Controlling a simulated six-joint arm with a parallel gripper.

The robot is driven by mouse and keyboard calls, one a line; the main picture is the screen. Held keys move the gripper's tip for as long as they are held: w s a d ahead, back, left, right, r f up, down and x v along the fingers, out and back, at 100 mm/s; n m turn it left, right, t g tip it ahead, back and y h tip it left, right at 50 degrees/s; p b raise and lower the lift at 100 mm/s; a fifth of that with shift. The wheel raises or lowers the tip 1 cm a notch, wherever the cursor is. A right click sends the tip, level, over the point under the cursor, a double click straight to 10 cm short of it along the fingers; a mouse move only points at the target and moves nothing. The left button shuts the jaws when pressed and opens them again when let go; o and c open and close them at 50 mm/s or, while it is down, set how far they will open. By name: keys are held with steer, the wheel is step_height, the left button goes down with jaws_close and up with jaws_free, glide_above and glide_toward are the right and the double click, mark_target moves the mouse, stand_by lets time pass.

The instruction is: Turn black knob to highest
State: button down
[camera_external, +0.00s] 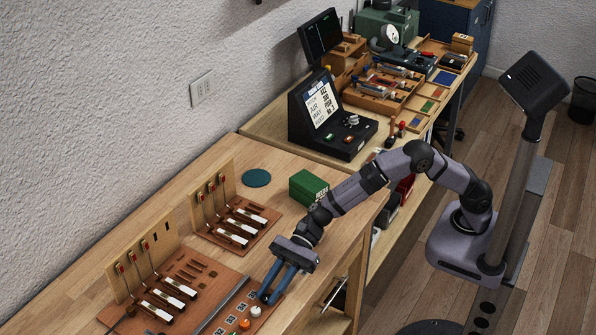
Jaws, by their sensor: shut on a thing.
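My gripper (268,294) reaches down over the wooden bench. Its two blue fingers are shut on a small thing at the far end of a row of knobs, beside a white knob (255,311). That thing, which I take for the black knob, is mostly hidden by the fingers, and I cannot tell its setting. An orange knob (245,323) sits just nearer than the white one. The knobs stand on a narrow reddish-brown panel (233,318) along the right side of a wooden board.
Two piano action models with white keys (163,298) (234,230) stand left of my gripper. A green box (309,187) and a dark green disc (257,178) lie farther back. A black console (335,120) with a screen stands on the second table. Bare wood lies around the disc.

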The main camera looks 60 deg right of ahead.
steer(key=b, duration=0.1)
steer(key=m+t+b, duration=0.1)
steer(key=b, duration=0.1)
steer(key=m+t+b, duration=0.1)
steer(key=b, duration=0.1)
steer(key=shift+s+a+f, duration=0.1)
steer(key=shift+s+f, duration=0.15)
steer(key=shift+f, duration=0.05)
steer(key=m+t+b, duration=0.1)
steer(key=b, duration=0.1)
steer(key=m+t+b, duration=0.1)
steer(key=b, duration=0.1)
steer(key=t+h+b, duration=0.1)
steer(key=shift+s+a+r+m+b, duration=0.1)
steer(key=shift+s+m+b, duration=0.15)
steer(key=shift+m+b, duration=0.15)
steer(key=shift+s+r+m+t+h+b, duration=0.1)
steer(key=shift+m+t+h+b, duration=0.55)
steer(key=shift+t+b, duration=0.25)
steer(key=shift+a+r+m+t+h+b, duration=0.1)
steer(key=shift+r+m+t+h+b, duration=0.1)
steer(key=shift+m+t+h+b, duration=0.6)
steer(key=shift+m, duration=0.35)
steer(key=c, duration=1.6)
jaws_free()
steer(key=shift+o, duration=0.2)
